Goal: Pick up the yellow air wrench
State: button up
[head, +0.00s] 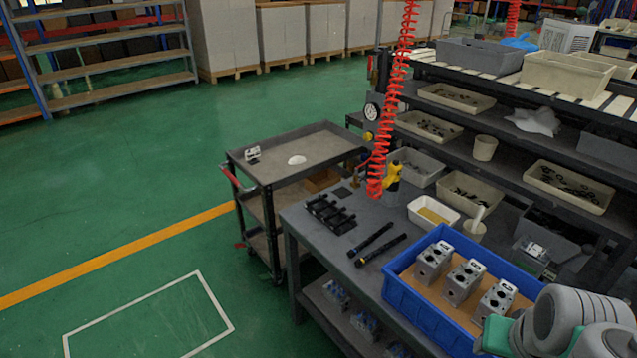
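The yellow air wrench (393,173) is small in the head view. It is at the back left of the grey workbench (322,240), just right of the lower end of a red coiled hose (375,186). Its lower part is hard to make out, and I cannot tell whether it stands on the bench or hangs. My arm shows at the bottom right corner, well apart from the wrench. My gripper's fingers are not in view.
A blue crate (405,298) holds several grey valve blocks (465,283). Two black tools (380,249) and a black rack (329,214) lie on the bench's left part. A white tray (432,212) is near the wrench. A cart (318,143) stands left; shelves with bins stand behind.

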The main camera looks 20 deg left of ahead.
aim_at(391, 183)
jog(key=u, duration=0.8)
jog(key=i, duration=0.4)
jog(key=u, duration=1)
jog(key=i, duration=1.65)
jog(key=z, duration=0.1)
